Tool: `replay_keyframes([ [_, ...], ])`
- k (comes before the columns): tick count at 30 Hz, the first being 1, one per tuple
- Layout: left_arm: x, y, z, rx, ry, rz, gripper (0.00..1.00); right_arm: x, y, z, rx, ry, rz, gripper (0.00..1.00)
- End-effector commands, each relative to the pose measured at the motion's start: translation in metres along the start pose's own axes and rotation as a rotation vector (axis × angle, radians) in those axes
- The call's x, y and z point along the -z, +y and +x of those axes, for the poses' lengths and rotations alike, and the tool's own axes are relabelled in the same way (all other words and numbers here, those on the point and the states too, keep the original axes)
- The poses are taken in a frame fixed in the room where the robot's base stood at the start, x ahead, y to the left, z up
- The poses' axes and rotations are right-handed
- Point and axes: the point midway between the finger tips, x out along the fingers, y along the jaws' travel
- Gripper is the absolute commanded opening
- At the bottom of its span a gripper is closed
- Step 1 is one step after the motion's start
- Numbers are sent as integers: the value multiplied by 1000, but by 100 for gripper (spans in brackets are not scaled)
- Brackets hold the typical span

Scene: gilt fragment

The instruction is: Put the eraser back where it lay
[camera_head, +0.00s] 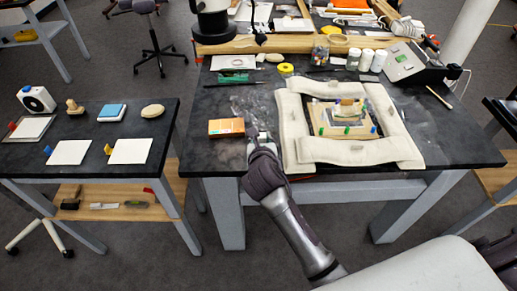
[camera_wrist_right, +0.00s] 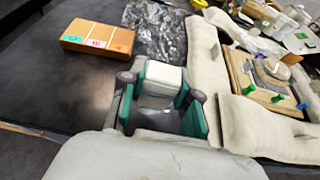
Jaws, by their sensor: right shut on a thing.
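A white block, which looks like the eraser (camera_wrist_right: 160,80), sits between the green-lined fingers of my right gripper (camera_wrist_right: 163,98) in the right wrist view. The gripper is shut on it. In the head view my right gripper (camera_head: 261,138) is low over the dark table, just left of the white padded surround and just right of the orange box. I cannot tell whether the eraser touches the table. My left gripper is not in view.
The orange box (camera_head: 226,127) with coloured labels lies left of my right gripper. White padding (camera_head: 291,131) surrounds the pinned fragment on a wooden board (camera_head: 326,131). A crinkled clear sheet (camera_wrist_right: 155,28) lies beyond the gripper. Dark tabletop (camera_head: 215,165) is bare near the front left.

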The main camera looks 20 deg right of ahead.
Motion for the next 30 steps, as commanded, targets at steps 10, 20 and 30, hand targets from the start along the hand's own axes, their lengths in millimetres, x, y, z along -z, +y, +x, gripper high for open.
replay_keyframes([
  [10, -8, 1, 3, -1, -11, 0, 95, 32, 8, 19, 1, 4, -1, 0],
  [20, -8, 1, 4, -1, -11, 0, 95, 40, 8, 23, -1, -1, 0, 0],
  [30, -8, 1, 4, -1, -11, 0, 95, 43, 8, 24, 0, 0, -1, 57],
])
